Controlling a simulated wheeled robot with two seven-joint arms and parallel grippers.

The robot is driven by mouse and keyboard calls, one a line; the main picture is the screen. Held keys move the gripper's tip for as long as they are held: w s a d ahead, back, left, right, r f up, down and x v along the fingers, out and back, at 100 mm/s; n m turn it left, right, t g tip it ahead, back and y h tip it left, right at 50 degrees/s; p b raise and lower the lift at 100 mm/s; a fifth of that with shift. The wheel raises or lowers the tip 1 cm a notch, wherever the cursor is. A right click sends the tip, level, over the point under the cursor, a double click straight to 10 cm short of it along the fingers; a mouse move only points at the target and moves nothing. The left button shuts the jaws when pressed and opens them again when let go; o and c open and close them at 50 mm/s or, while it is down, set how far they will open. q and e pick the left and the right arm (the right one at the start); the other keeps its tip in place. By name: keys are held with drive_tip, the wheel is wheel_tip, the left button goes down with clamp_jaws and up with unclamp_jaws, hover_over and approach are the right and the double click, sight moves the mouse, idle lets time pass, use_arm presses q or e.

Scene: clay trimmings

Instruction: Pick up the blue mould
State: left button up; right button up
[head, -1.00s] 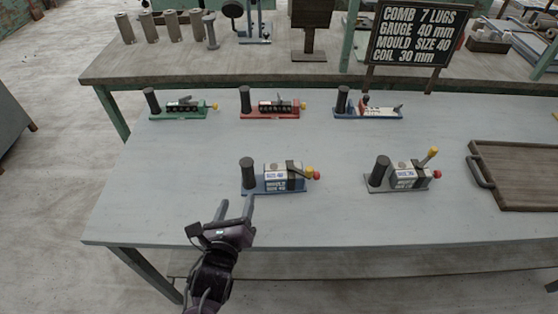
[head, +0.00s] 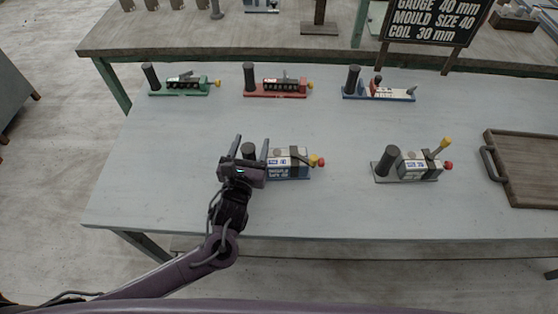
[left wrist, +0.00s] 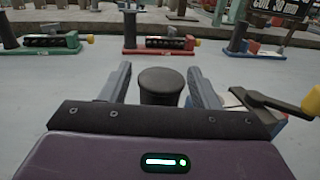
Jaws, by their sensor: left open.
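The blue mould (head: 288,163) stands on the near part of the table, with a blue base, a pale labelled block, a dark upright post and a yellow and a red knob at its right end. My left gripper (head: 250,146) is open at its left end, with a finger on each side of the dark post. In the left wrist view the round black top of the post (left wrist: 161,84) shows between the two open fingers (left wrist: 162,88), with gaps on both sides. The mould's block is mostly hidden there behind the gripper body. My right gripper is not in view.
A grey mould (head: 408,165) stands to the right, near a wooden tray (head: 530,172). Behind are a green comb tool (head: 182,84), a red one (head: 275,86) and another blue-based tool (head: 379,90). A sign (head: 434,20) stands at the back. The table's left front is clear.

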use_arm(q)
drive_tip(key=c, duration=0.9)
clamp_jaws()
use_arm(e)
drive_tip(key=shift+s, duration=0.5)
use_arm(q)
drive_tip(key=shift+r, duration=0.15)
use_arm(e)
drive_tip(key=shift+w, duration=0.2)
use_arm(q)
drive_tip(key=shift+r, duration=0.4)
wheel_tip(320, 180, up, 18)
drive_tip(key=r, duration=0.1)
wheel_tip(320, 180, down, 17)
drive_tip(key=b, duration=0.5)
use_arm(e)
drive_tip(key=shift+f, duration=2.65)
use_arm(q)
drive_tip(key=shift+f, duration=0.15)
